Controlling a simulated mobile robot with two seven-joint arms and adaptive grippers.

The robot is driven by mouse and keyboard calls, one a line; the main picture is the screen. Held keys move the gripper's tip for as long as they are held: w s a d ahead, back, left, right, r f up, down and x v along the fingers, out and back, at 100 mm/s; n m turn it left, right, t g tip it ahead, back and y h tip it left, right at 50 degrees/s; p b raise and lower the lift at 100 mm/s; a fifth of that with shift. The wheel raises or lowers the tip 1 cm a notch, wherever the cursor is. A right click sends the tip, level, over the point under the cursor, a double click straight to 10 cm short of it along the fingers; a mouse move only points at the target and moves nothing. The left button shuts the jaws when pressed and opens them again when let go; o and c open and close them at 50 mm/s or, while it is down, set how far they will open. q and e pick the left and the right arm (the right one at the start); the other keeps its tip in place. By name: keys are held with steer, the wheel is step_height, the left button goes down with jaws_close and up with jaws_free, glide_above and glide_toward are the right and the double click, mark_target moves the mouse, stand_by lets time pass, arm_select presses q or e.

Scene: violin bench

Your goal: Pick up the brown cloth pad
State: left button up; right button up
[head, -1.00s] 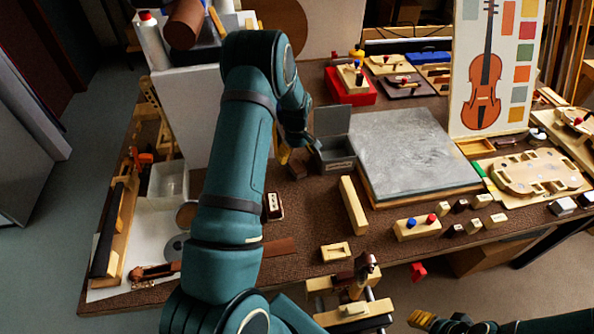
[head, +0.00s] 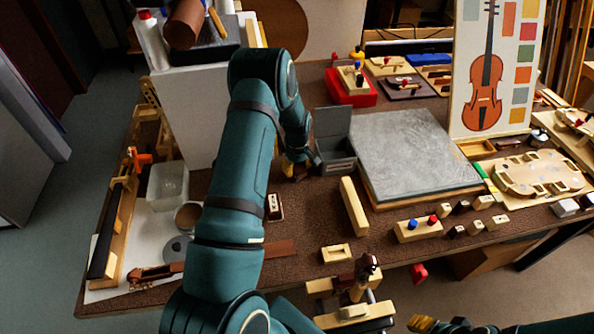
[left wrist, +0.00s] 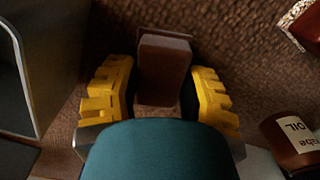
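The brown cloth pad (left wrist: 163,68) is a small brown block standing on the dark brown bench top. In the left wrist view it lies between the two yellow fingers of my left gripper (left wrist: 160,97), with a gap on each side. The gripper is open and empty. In the head view my left gripper (head: 299,171) is low over the bench beside the grey open-lidded box, and it mostly hides the pad. My right gripper (head: 424,321) shows only its yellow fingertips at the bottom edge; its opening is unclear.
The grey box (head: 337,157) stands close to the right of my left gripper in the head view. A grey slab (head: 412,150) lies farther right. A pale wooden bar (head: 353,207) lies in front.

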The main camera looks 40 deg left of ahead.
mark_target(297, 167)
stand_by(0.3)
arm_select(q)
step_height(297, 167, up, 10)
steer(key=shift+p, duration=0.75)
steer(key=shift+o, duration=1)
steer(key=shift+c, duration=0.8)
